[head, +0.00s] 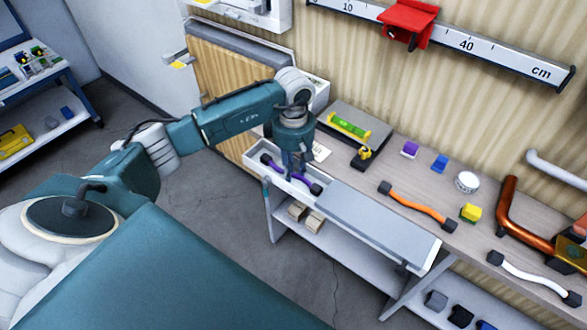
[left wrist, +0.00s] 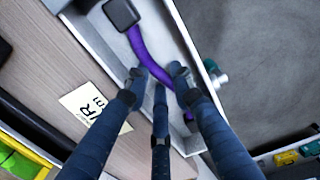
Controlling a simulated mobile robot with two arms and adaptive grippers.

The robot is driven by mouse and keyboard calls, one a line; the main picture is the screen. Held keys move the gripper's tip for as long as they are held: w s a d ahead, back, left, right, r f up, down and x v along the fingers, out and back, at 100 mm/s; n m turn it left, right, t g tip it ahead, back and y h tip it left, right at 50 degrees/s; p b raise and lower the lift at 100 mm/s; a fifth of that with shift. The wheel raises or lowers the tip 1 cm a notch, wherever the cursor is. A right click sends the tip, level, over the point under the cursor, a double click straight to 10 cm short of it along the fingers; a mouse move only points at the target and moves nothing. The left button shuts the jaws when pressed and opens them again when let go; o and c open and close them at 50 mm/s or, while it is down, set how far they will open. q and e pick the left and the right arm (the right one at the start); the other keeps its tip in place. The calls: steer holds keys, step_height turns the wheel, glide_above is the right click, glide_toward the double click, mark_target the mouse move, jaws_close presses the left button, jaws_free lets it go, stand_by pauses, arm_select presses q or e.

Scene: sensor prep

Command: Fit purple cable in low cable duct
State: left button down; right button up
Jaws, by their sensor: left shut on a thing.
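The purple cable (head: 301,180) has a dark connector at each end. It lines up lengthwise with the open left part of the low cable duct (head: 253,157), a pale trough along the bench's front edge. My left gripper (head: 292,170) points down over the cable. In the left wrist view, the dark fingers (left wrist: 163,78) are closed around the middle of the purple cable (left wrist: 147,52), between the pale walls of the duct (left wrist: 188,48). I cannot tell whether the cable touches the duct floor. Part of the cable is hidden behind the fingers. My right gripper is not in view.
A flat grey cover (head: 375,225) lies over the duct's right part. A green level (head: 349,125) lies behind my gripper.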

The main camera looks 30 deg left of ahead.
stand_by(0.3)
arm_select(q)
steer(key=c, duration=0.9)
jaws_free()
steer(key=shift+f, duration=0.1)
steer(key=shift+r+p, duration=1.85)
steer(key=shift+r, duration=1.75)
